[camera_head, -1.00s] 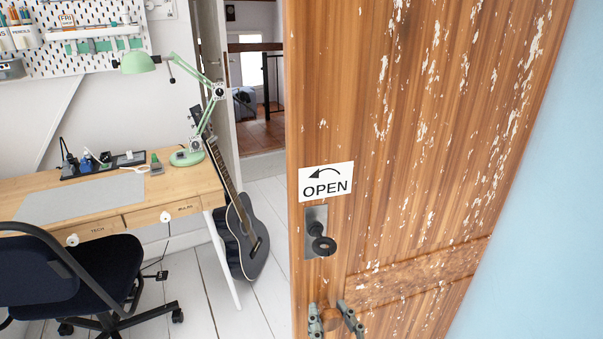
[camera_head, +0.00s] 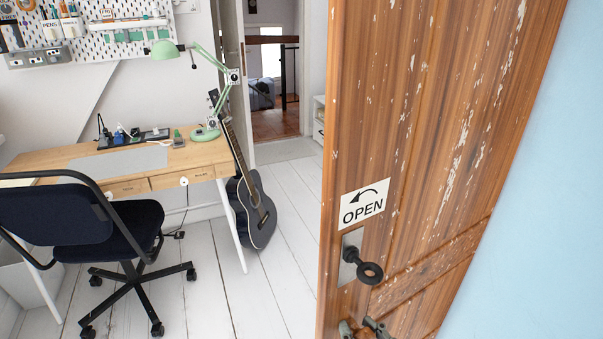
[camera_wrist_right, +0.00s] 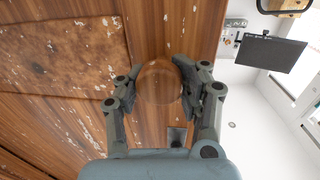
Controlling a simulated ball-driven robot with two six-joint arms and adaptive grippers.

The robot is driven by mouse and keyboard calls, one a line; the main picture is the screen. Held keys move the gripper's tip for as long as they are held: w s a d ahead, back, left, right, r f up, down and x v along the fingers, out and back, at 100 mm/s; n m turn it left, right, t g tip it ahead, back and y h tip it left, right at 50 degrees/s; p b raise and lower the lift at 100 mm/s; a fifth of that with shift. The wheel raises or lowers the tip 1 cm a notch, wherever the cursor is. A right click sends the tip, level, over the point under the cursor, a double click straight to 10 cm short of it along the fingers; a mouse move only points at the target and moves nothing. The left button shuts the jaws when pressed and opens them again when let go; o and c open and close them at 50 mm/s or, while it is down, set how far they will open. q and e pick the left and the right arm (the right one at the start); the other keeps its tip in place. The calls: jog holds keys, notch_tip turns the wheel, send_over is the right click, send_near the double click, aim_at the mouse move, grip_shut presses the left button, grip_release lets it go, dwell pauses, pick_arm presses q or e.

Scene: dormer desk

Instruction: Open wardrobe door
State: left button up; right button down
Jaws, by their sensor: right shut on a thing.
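The wardrobe door (camera_head: 440,120) is worn brown wood with chipped white paint and fills the right half of the head view. My right gripper (camera_head: 365,329) is at the bottom edge of the head view, partly cut off. In the right wrist view its two fingers (camera_wrist_right: 160,88) are shut around a round wooden knob (camera_wrist_right: 158,84) on the door. My left gripper is not in view.
A desk (camera_head: 205,153) with a green lamp (camera_head: 206,133) stands at the left, with a dark chair (camera_head: 90,225) in front. A black guitar (camera_head: 257,208) leans by the desk's right end. White floorboards (camera_head: 285,275) are clear left of the door. A blue wall (camera_head: 545,190) is at the right.

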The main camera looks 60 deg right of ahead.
jog(key=shift+w, duration=0.1)
jog(key=c, duration=0.8)
grip_release()
jog(key=shift+s+a, duration=0.1)
jog(key=shift+s, duration=0.1)
jog(key=v, duration=1.1)
jog(key=shift+s+a, duration=0.2)
jog(key=shift+a, duration=0.1)
